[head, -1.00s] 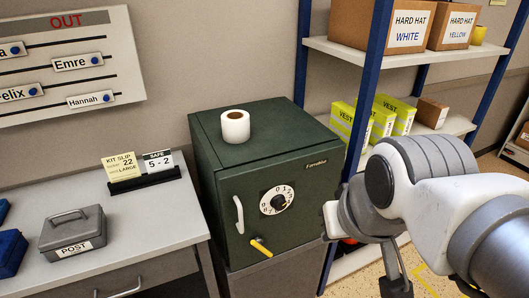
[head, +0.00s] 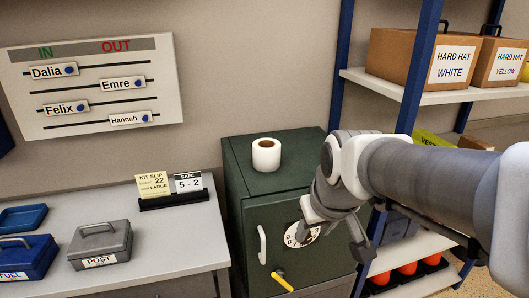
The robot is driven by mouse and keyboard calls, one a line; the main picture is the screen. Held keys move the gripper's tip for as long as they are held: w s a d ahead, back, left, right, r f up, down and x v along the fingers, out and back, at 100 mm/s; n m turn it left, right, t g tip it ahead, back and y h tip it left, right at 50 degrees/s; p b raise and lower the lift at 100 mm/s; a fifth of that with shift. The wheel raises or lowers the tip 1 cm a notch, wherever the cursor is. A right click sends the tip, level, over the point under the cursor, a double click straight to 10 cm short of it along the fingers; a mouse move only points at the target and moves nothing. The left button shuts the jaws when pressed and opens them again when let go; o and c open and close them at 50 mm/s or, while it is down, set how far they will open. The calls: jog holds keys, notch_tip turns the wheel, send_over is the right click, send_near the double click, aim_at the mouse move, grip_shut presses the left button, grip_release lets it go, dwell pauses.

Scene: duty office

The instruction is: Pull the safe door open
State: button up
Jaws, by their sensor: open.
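The dark green safe (head: 245,190) stands right of the desk, its door facing me and looking shut. Its door carries a white vertical handle (head: 262,245), a dial (head: 290,237) with a white rim, and a yellow-gripped lever (head: 282,281) low down, tilted down to the right. My gripper (head: 335,232) is open in front of the right part of the door and hides part of the dial. I cannot tell whether it touches the dial. It is right of the white handle and apart from it.
A white tape roll (head: 266,156) sits on top of the safe. The desk (head: 170,245) at left holds a grey POST box (head: 100,243) and a blue FUEL box (head: 25,257). A shelf with blue posts (head: 418,75) and hard hat boxes (head: 425,56) stands close at right.

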aim_at(263, 260)
jog(key=w+a+f+n+g+y, duration=0.1)
jog(key=w+a+f+n, duration=0.1)
jog(key=w+a+f, duration=0.5)
jog(key=shift+y, duration=0.3)
jog(key=x, duration=0.5)
jog(key=w+b+x, duration=0.1)
jog(key=x, duration=0.5)
jog(key=b+x, duration=0.1)
jog(key=x, duration=0.4)
jog(key=shift+w+d+f, duration=0.15)
jog(key=shift+w+d, duration=0.15)
jog(key=shift+w, duration=0.15)
grip_shut()
